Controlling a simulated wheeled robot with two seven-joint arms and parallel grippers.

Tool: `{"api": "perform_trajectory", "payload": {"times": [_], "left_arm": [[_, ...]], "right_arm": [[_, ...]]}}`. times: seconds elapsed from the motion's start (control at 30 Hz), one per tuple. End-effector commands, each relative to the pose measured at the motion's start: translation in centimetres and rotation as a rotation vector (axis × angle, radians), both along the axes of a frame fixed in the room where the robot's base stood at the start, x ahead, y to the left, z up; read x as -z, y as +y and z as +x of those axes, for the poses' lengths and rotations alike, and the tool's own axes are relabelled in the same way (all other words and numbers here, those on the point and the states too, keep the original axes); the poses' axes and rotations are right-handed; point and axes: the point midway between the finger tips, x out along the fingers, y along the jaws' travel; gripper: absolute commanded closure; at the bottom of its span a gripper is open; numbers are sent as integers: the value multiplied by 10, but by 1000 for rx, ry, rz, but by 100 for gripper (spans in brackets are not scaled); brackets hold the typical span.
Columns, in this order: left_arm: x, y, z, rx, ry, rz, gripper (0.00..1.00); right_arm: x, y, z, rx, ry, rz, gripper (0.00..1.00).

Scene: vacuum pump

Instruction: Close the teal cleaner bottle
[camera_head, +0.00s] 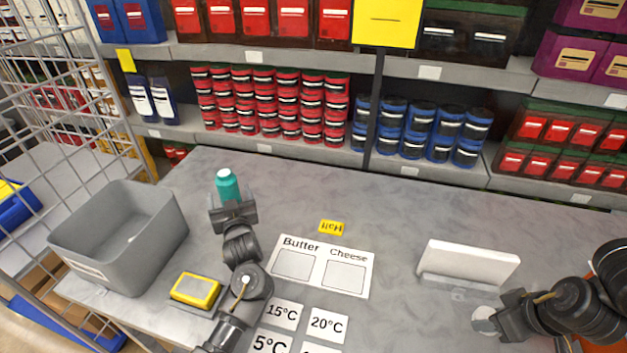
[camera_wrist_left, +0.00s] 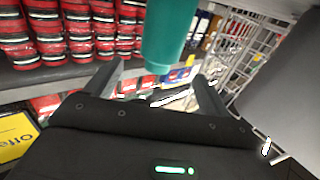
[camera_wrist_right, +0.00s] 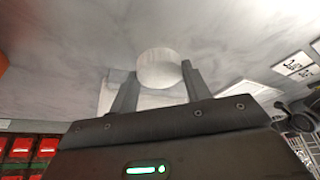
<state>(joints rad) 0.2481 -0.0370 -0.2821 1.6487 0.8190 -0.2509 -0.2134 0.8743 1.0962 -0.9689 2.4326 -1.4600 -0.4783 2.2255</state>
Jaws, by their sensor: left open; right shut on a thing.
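The teal cleaner bottle (camera_head: 228,187) stands upright on the grey table with a small pale top; I cannot tell whether that top is a neck or a cap. My left gripper (camera_head: 233,210) is open just in front of it. In the left wrist view the bottle (camera_wrist_left: 170,35) shows between the spread fingers, with gaps at both sides; its top is out of frame. My right gripper (camera_head: 492,318) is at the right of the table, shut on a round white cap-like piece (camera_head: 484,319). The piece also shows between the fingertips in the right wrist view (camera_wrist_right: 159,68).
A grey bin (camera_head: 122,240) stands left of my left arm, with a yellow box (camera_head: 195,290) beside it. A white card with two squares (camera_head: 320,266), temperature cards and a small yellow label (camera_head: 331,228) lie mid-table. A white stand (camera_head: 468,265) is behind my right gripper. Stocked shelves line the back.

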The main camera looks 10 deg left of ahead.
Motion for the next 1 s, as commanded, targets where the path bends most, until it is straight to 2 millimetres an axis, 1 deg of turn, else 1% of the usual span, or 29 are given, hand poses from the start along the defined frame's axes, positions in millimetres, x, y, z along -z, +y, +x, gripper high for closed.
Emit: {"api": "perform_trajectory", "payload": {"times": [0.03,0.1,0.2,0.33,0.57,0.67,0.87,1.0], "left_arm": [[-3,5,8,-1,1,4,18],[-2,10,17,-1,1,3,18],[-1,14,25,0,1,2,18],[0,16,29,0,0,0,18],[0,16,29,0,0,-1,18],[-1,18,33,0,0,0,18],[-2,31,55,0,2,2,18],[1,38,69,-1,1,0,18]], "right_arm": [[-5,0,0,0,0,0,73],[-7,0,0,0,0,0,73],[-9,0,0,0,0,0,73],[-9,0,0,0,0,0,73],[-9,0,0,0,0,0,73],[-12,0,0,0,0,0,73],[-27,0,0,0,0,0,73],[-29,0,0,0,0,0,73]]}}
